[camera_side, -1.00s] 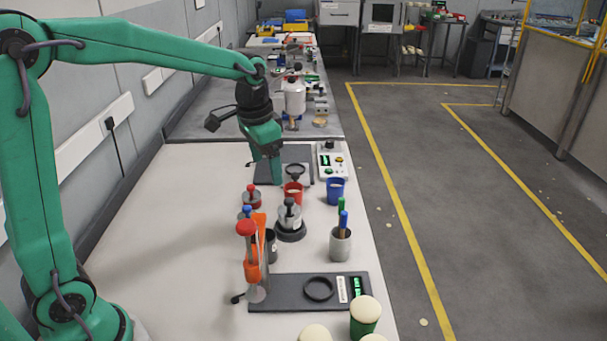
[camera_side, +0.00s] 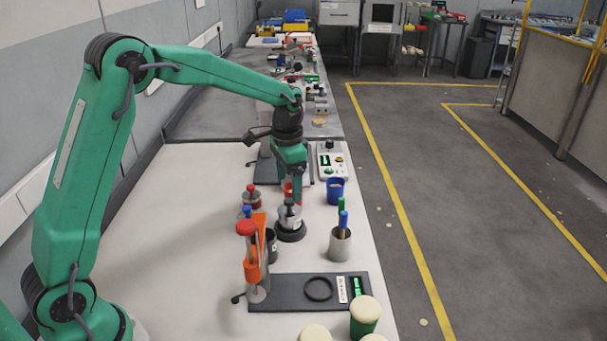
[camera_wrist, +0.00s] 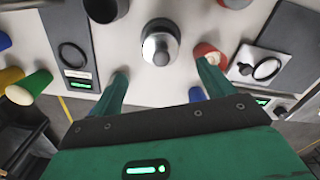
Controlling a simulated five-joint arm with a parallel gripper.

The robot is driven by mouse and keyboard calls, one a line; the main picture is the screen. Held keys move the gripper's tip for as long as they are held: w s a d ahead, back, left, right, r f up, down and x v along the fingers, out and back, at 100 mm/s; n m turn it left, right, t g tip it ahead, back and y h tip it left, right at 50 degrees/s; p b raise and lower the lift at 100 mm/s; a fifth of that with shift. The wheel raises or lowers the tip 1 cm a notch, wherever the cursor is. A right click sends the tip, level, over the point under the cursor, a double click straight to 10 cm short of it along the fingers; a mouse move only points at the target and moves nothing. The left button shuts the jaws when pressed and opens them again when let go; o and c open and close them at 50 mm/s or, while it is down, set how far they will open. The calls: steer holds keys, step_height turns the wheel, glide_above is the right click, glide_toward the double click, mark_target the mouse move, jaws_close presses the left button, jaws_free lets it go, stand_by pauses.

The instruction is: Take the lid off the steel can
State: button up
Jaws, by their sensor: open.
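The steel can (camera_side: 291,222) stands upright in a dark round base near the middle of the bench. Its lid has a dark knob (camera_side: 289,203) on top. In the wrist view the can (camera_wrist: 160,48) shows from above, beyond the fingertips and between their lines. My gripper (camera_side: 294,190) is just above and behind the can in the side view, and one finger overlaps the knob area. In the wrist view my gripper (camera_wrist: 163,82) is open and empty, with its two green fingers wide apart.
An orange-and-red upright tool (camera_side: 255,260) stands in front of the can. A grey pen cup (camera_side: 340,245) and a blue cup (camera_side: 335,190) are to its right. A red cup (camera_wrist: 207,52) is close beside the right finger. The bench's left side is clear.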

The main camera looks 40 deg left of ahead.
mark_target(289, 200)
steer(key=shift+f, duration=0.8)
steer(key=shift+a+f, duration=0.1)
steer(key=shift+f, duration=2.5)
steer(key=c, duration=1.1)
